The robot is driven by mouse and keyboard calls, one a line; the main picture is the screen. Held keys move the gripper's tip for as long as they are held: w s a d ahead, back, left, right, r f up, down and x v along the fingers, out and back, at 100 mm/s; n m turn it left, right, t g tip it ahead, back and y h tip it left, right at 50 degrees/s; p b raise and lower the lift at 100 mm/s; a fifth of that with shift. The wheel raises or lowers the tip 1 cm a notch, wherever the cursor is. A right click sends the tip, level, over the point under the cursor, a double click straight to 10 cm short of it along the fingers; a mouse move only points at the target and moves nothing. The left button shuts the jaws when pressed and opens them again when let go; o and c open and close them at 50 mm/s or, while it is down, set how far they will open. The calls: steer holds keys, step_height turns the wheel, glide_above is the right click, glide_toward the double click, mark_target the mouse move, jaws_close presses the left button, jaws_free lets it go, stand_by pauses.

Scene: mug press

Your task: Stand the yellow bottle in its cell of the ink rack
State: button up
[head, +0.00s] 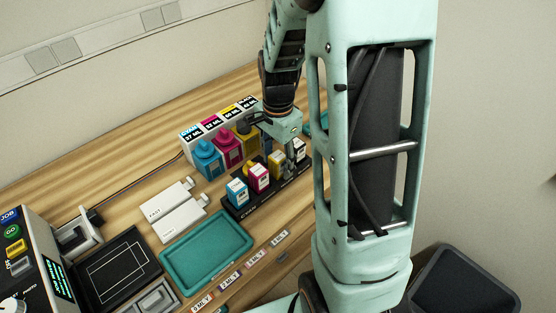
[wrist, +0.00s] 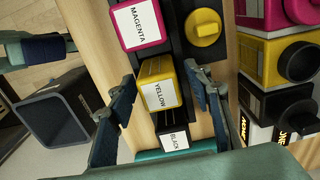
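The black ink rack (head: 236,208) holds a row of small labelled blocks. The one marked YELLOW (wrist: 160,84) stands upright between the magenta and black ones, and also shows in the head view (head: 277,164).
Large cyan (head: 207,160), magenta (head: 229,151) and yellow (head: 249,143) tanks stand close behind the rack. The cyan (head: 237,192), magenta (wrist: 140,22) and black (wrist: 173,138) blocks crowd the row. A teal tray (head: 207,251) and white cartridges (head: 175,208) lie in front and left.

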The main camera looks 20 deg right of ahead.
steer(key=shift+r, duration=0.1)
step_height(320, 180, up, 12)
steer(key=p, duration=0.1)
stand_by(0.4)
